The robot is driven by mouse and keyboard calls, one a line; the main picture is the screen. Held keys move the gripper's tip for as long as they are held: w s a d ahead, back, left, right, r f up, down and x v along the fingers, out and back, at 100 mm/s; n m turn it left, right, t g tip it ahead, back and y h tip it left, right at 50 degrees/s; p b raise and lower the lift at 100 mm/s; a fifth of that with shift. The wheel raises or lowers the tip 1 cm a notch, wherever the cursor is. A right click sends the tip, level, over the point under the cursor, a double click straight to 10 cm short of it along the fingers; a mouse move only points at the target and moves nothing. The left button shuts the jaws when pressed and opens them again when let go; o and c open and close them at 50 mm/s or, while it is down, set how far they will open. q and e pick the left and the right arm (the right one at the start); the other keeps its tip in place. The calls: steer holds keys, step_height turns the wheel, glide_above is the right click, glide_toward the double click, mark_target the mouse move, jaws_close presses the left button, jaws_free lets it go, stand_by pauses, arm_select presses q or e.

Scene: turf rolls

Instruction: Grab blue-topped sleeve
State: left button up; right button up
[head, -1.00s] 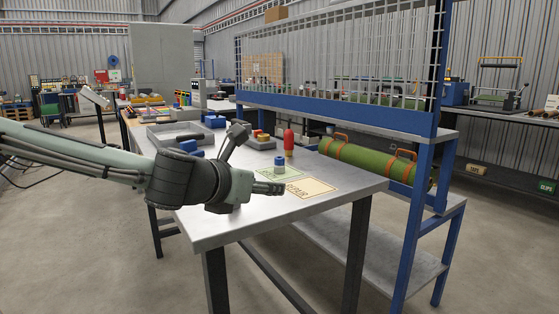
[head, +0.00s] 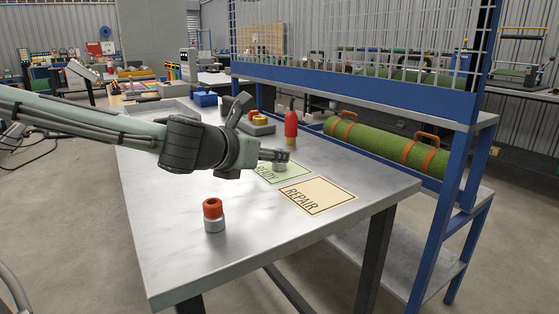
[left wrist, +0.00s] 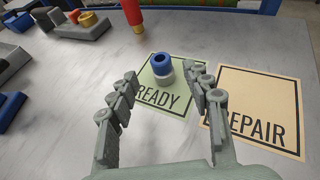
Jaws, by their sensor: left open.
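The blue-topped sleeve (left wrist: 162,68) stands upright on the green READY mat (left wrist: 183,108) in the left wrist view. It has a blue ring top and a grey-white lower part. My left gripper (left wrist: 167,84) is open, with one finger to each side of the view and the sleeve ahead between the fingertips, seemingly not touched. In the head view my left gripper (head: 283,155) hides the blue top; only the sleeve's grey lower part (head: 280,168) shows below it. My right gripper is not in view.
A red-topped sleeve (head: 213,216) stands at the table's near side. The REPAIR mat (head: 330,190) lies right of the READY mat. A red bottle-like object (head: 291,124) stands behind. A grey block with a yellow ring (head: 259,122) is beside it. The table's front is mostly clear.

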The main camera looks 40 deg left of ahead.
mark_target(276, 173)
arm_select(q)
steer(key=shift+w+f, duration=0.2)
steer(key=shift+w, duration=0.15)
steer(key=shift+w+a+f, duration=0.1)
steer(key=shift+w+f, duration=0.05)
steer(key=shift+w, duration=0.1)
steer(key=b+x, duration=0.1)
steer(key=x, duration=0.2)
steer(key=shift+x, duration=0.75)
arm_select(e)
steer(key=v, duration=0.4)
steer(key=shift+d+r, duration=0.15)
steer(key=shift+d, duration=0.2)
arm_select(q)
steer(key=shift+c, duration=0.2)
jaws_close()
